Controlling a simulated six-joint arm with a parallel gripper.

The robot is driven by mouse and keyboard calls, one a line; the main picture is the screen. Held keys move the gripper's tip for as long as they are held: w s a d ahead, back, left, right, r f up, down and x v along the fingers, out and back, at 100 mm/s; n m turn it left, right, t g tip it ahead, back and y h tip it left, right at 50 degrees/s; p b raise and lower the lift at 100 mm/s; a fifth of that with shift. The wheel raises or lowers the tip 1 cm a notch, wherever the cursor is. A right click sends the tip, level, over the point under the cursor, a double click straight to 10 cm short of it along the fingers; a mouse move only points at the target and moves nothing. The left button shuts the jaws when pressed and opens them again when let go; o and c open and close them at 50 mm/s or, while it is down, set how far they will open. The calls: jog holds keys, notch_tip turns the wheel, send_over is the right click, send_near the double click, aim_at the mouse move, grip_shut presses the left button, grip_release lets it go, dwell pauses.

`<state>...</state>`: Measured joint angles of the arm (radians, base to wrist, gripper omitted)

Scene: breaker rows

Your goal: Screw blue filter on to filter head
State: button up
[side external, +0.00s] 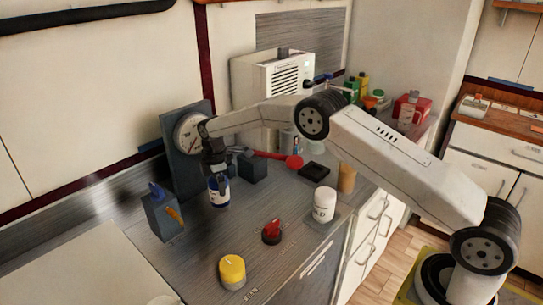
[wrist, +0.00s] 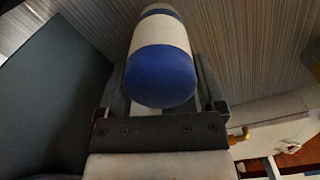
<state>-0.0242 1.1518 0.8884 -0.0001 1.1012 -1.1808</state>
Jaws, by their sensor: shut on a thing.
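The blue filter (side external: 219,192) is a blue cylinder with a white band, held upright or nearly so above the counter. My gripper (side external: 215,172) is shut on it from above, left of the counter's middle. In the wrist view the blue and white filter (wrist: 162,75) lies between the two fingers, its rounded blue end towards the camera. A dark upright panel (side external: 180,165) with a round white gauge (side external: 189,133) stands behind my gripper. I cannot tell which part is the filter head; it may be hidden by my arm.
A grey block (side external: 160,215) with a blue top piece and an orange handle stands left of the filter. A yellow-topped can (side external: 232,271), a red knob-like part (side external: 272,231) and a white jar (side external: 324,205) stand in front. Bare counter (side external: 195,262) lies between.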

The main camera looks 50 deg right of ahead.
jog(key=m, duration=1.1)
jog(key=shift+m, duration=0.4)
jog(key=o, duration=0.9)
jog(key=shift+n, duration=0.3)
